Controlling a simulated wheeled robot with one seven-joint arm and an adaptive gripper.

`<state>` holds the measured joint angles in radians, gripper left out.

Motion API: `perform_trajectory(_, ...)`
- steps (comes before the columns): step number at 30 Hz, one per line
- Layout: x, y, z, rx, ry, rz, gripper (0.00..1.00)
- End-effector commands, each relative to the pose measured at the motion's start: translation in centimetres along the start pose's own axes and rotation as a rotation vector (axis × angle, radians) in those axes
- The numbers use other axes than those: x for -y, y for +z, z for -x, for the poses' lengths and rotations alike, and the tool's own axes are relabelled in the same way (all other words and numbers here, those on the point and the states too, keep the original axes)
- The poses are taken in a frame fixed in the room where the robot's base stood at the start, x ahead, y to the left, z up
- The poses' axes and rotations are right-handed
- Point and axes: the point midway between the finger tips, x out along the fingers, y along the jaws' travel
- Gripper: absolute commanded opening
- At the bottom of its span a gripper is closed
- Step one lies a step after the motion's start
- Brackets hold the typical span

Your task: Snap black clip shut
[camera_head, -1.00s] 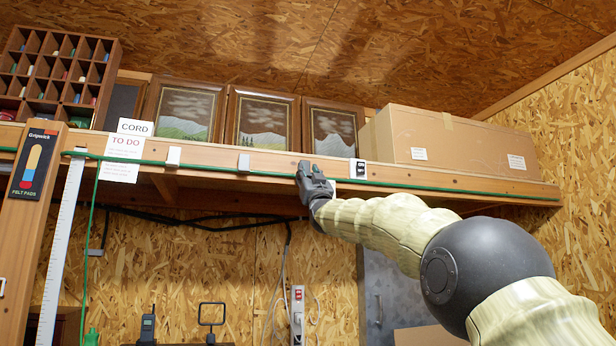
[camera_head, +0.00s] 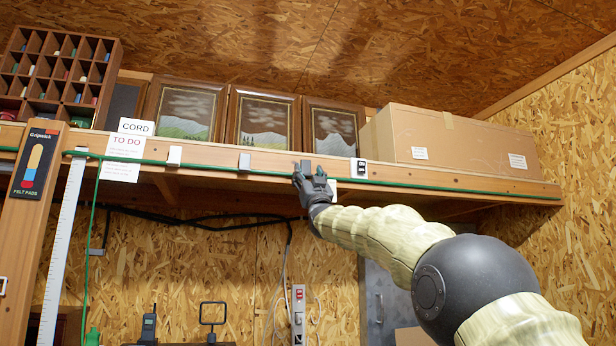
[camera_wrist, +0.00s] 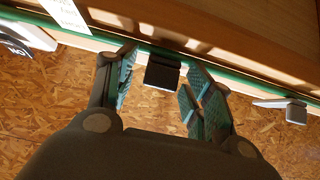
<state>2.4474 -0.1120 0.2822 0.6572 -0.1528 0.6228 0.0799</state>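The black clip (camera_head: 306,166) sits on the front edge of the shelf, along the green cord (camera_head: 420,187). In the wrist view the black clip (camera_wrist: 162,73) is a dark block with a paler strip along one edge, close beside the cord (camera_wrist: 225,73). I cannot tell whether its flap is fully closed. My gripper (camera_head: 309,174) is just below the clip in the head view. In the wrist view my gripper (camera_wrist: 158,76) is open, with one finger on each side of the clip and visible gaps between.
A small black-and-white label (camera_head: 358,168) is just right. Framed pictures (camera_head: 263,121) and a cardboard box (camera_head: 450,137) stand above.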

Motion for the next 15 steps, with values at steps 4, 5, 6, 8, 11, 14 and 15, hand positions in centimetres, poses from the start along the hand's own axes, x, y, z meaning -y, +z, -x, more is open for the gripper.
perform_trajectory(4, 0.0, -0.1, 0.0, -0.001, 0.0, 0.0, 0.52)
perform_trajectory(5, 0.0, -0.1, 0.0, -0.001, 0.0, 0.0, 0.52)
perform_trajectory(6, 0.0, -0.1, 0.0, -0.001, 0.0, 0.0, 0.52)
perform_trajectory(8, 0.0, -0.2, 0.1, -0.001, 0.0, 0.0, 0.52)
perform_trajectory(11, -0.1, -0.1, 0.5, -0.001, 0.0, 0.0, 0.52)
perform_trajectory(14, -0.1, -0.1, 1.1, 0.0, 0.0, 0.0, 0.52)
perform_trajectory(15, -0.1, -0.2, 1.4, 0.0, 0.001, 0.0, 0.52)
